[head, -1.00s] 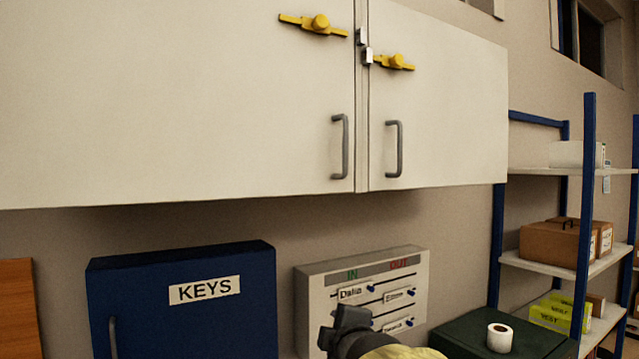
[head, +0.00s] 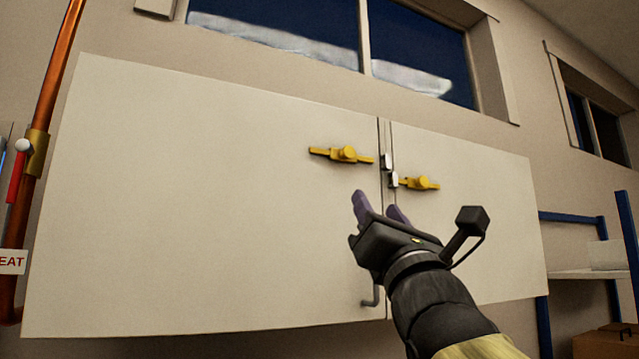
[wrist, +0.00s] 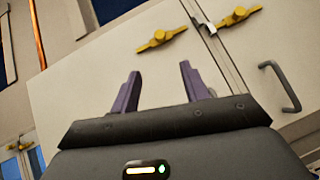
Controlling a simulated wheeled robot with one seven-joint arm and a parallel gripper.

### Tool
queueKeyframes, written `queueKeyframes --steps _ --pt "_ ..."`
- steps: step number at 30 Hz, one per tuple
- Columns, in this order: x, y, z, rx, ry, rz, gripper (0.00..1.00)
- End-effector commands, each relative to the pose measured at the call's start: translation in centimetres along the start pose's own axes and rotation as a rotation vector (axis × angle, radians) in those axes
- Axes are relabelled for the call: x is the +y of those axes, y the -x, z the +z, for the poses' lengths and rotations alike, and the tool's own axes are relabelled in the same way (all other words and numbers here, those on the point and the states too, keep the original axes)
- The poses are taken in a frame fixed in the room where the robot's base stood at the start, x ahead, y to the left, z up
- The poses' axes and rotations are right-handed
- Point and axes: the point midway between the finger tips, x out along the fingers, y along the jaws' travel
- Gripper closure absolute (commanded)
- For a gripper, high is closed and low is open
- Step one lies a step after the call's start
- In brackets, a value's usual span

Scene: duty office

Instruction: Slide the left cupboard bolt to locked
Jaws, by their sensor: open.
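The left cupboard bolt (head: 343,155) is a yellow bar with a round knob on the left white door (head: 200,220). Its right end stops just short of the silver keeper (head: 387,161) by the door seam, as far as I can tell. The bolt also shows in the wrist view (wrist: 161,39), beyond my fingers. The right bolt (head: 419,183) is a similar yellow one on the right door. My gripper (head: 379,208) is open and empty, its purple fingers pointing up, below the left bolt and apart from it. It also shows in the wrist view (wrist: 158,84).
A grey door handle (wrist: 280,87) stands out from the right door; the left door's handle (head: 371,297) is partly hidden by my gripper. A copper pipe (head: 48,110) runs up at the left. Blue shelving (head: 628,235) stands at the right.

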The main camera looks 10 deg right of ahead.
Motion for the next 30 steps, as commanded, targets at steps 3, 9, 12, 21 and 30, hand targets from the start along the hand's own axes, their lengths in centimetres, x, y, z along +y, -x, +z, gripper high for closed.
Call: queueKeyframes --steps 3,9,12,21,30 --pt "0.0 -0.1 0.0 0.001 -0.002 -0.001 0.55" --pt "0.0 -1.4 0.1 0.002 -0.004 -0.001 0.55" --pt "0.1 -2.8 0.1 0.004 -0.004 -0.001 0.55" --pt "0.1 -7.0 0.2 0.003 -0.005 -0.001 0.55" --pt "0.0 -10.9 0.2 0.004 -0.004 -0.003 0.55"
